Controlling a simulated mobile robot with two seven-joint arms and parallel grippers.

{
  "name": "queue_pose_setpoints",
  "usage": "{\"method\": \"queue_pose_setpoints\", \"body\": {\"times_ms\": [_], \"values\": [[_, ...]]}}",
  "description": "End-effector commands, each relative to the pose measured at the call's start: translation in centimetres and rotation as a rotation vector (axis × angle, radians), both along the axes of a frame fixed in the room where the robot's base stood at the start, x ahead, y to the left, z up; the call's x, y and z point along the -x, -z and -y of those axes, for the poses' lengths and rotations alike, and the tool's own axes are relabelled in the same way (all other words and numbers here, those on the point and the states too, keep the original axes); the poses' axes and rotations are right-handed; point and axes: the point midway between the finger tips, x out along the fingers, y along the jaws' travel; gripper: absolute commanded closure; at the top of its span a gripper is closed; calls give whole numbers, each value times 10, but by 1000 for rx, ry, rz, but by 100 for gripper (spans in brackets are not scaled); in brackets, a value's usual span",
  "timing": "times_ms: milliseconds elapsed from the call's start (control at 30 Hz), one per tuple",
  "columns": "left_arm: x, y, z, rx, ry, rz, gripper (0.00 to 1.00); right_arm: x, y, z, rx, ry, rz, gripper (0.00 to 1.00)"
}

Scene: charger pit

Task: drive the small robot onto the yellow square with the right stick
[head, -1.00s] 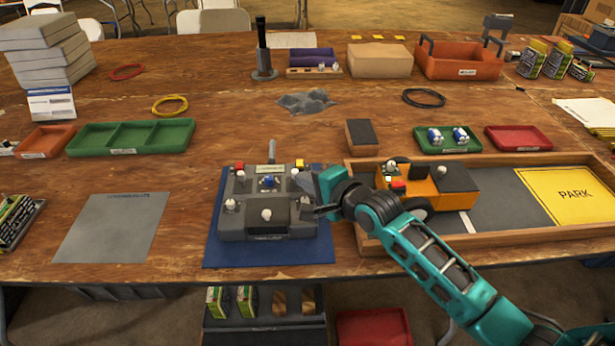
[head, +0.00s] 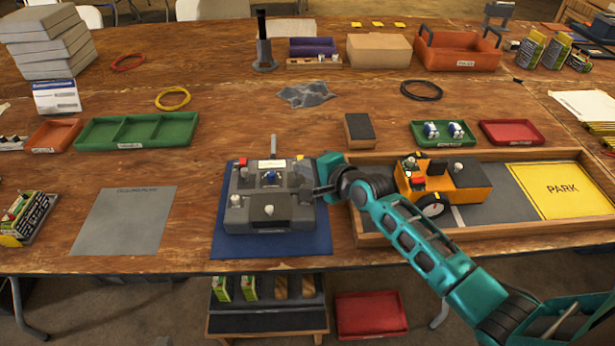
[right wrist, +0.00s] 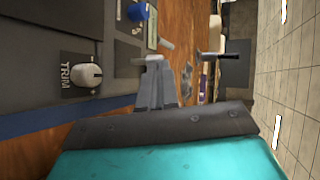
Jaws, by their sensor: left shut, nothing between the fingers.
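The small orange robot (head: 467,195) with a dark top stands on the grey floor of a wooden-walled pit, left of the yellow PARK square (head: 562,190). A short strip of grey floor lies between them. The grey control console (head: 268,222) sits left of the pit. My right gripper (head: 312,188) is at the console's right side. In the right wrist view its fingers (right wrist: 152,75) look closed around the silver right stick (right wrist: 136,62), beside the TRIM knob (right wrist: 88,76). My left gripper is not in view.
The pit's wooden rim (head: 480,235) borders the small robot's floor. A blue mat (head: 270,245) lies under the console. A green tray (head: 430,141) and a red tray (head: 512,132) stand behind the pit. My right forearm crosses the pit's front left corner.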

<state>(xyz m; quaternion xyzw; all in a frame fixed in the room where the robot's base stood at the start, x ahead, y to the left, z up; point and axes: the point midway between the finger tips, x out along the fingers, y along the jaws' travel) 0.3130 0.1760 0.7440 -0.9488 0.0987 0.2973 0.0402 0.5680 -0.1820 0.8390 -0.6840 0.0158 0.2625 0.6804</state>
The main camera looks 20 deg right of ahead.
Motion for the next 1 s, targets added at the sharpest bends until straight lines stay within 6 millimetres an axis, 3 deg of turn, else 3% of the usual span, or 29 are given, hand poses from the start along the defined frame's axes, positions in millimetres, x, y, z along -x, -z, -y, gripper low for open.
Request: {"method": "queue_pose_setpoints", "body": {"times_ms": [1000], "values": [[-3, -2, 0, -1, 1, 7, 100, 0, 1, 0, 1, 0, -2, 100]]}}
